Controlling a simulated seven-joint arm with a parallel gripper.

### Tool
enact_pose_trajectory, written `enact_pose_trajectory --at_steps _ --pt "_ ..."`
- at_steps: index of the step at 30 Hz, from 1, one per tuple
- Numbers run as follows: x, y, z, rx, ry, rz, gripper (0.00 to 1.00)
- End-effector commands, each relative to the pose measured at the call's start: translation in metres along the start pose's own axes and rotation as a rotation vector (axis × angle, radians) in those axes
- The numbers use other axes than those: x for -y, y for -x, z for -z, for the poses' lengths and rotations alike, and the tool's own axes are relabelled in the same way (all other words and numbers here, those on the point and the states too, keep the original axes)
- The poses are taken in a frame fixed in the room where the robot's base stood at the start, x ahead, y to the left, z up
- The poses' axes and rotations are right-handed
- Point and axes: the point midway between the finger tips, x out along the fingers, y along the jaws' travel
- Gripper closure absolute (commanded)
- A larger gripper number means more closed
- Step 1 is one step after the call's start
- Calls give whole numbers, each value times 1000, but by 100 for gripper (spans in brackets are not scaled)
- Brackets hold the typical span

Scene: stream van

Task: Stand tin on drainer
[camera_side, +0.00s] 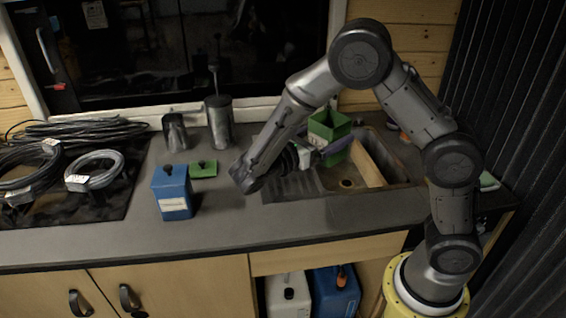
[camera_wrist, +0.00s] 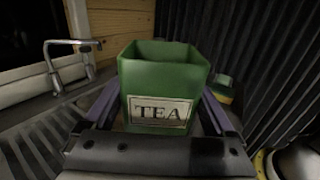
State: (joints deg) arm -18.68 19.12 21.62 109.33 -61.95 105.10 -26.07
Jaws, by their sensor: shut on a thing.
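The green tin (camera_side: 329,124), open at the top and without a lid, is held upright in my gripper (camera_side: 330,150). In the wrist view its label reads TEA and the tin (camera_wrist: 160,77) sits between the two fingers of my gripper (camera_wrist: 160,105), which press on its sides. The ribbed steel drainer (camera_side: 287,190) lies left of the sink bowl, partly hidden by my arm. It also shows in the wrist view, left of the tin, as the drainer (camera_wrist: 30,145). The tin's base is hidden, so I cannot tell its height above the sink unit.
A wooden board (camera_side: 367,164) leans in the sink. A blue tin (camera_side: 172,193) and a green lid (camera_side: 203,169) are on the counter, with metal canisters (camera_side: 219,122) behind. A tap (camera_wrist: 68,58) stands near the window. Cable coils (camera_side: 92,170) lie left.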

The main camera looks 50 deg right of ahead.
Motion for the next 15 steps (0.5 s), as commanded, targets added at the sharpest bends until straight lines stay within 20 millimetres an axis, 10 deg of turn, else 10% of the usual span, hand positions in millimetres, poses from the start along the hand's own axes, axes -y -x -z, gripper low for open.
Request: enact_pose_trajectory --at_steps 6,15 --pt "45 23 -28 -2 -2 -148 100" --pt "39 40 -32 2 1 -223 100"
